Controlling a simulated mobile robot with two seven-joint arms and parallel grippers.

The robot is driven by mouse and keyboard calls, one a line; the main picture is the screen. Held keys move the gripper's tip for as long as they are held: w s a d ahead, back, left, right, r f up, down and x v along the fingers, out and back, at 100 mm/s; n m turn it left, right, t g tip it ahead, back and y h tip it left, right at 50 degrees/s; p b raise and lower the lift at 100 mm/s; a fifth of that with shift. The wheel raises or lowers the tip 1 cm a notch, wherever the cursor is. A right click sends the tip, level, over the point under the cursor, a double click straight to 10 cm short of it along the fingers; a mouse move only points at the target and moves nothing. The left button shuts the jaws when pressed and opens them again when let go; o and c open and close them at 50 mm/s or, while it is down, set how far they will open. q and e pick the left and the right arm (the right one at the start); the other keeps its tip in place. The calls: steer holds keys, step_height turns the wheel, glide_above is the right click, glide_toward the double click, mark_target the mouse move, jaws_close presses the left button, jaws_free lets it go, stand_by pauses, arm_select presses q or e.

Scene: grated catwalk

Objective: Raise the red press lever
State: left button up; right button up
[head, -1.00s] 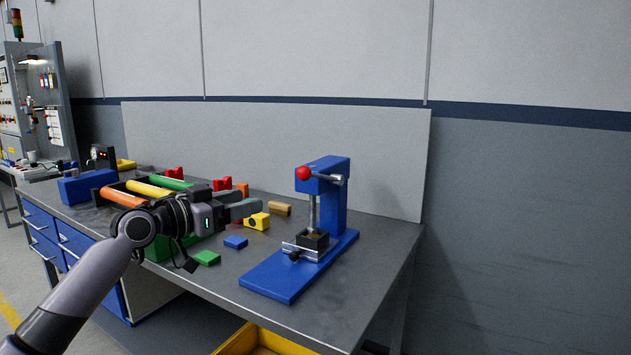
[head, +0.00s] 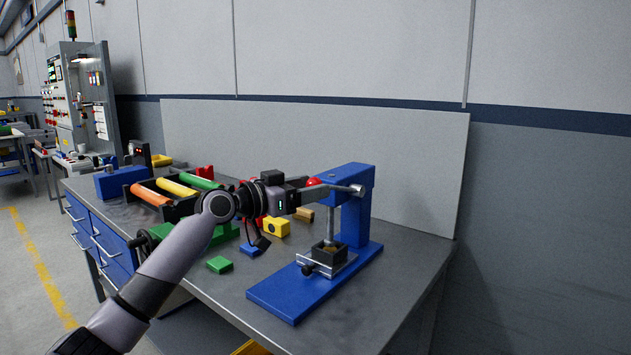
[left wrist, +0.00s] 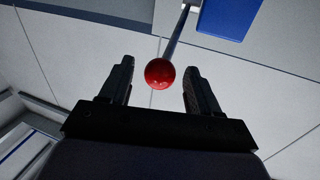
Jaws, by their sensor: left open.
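The press has a blue column (head: 358,205) on a blue base (head: 290,297). Its lever ends in a red ball knob (head: 314,182), partly hidden behind my left gripper in the head view. In the left wrist view the red knob (left wrist: 160,73) sits between the open fingers, toward their tips, with clear space on both sides. The lever rod (left wrist: 178,32) runs from it up to the blue press head (left wrist: 228,15). My left gripper (head: 318,190) is open and at the knob; it also shows in the left wrist view (left wrist: 160,76). My right gripper is out of view.
The press stands on a grey workbench (head: 400,290). A small dark vise (head: 328,256) sits under its ram. Yellow (head: 277,227), green (head: 219,264) and blue (head: 250,249) blocks lie left of it. A rack of coloured rollers (head: 176,187) stands farther left.

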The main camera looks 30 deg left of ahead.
arm_select(q)
steer(key=shift+x, duration=0.95)
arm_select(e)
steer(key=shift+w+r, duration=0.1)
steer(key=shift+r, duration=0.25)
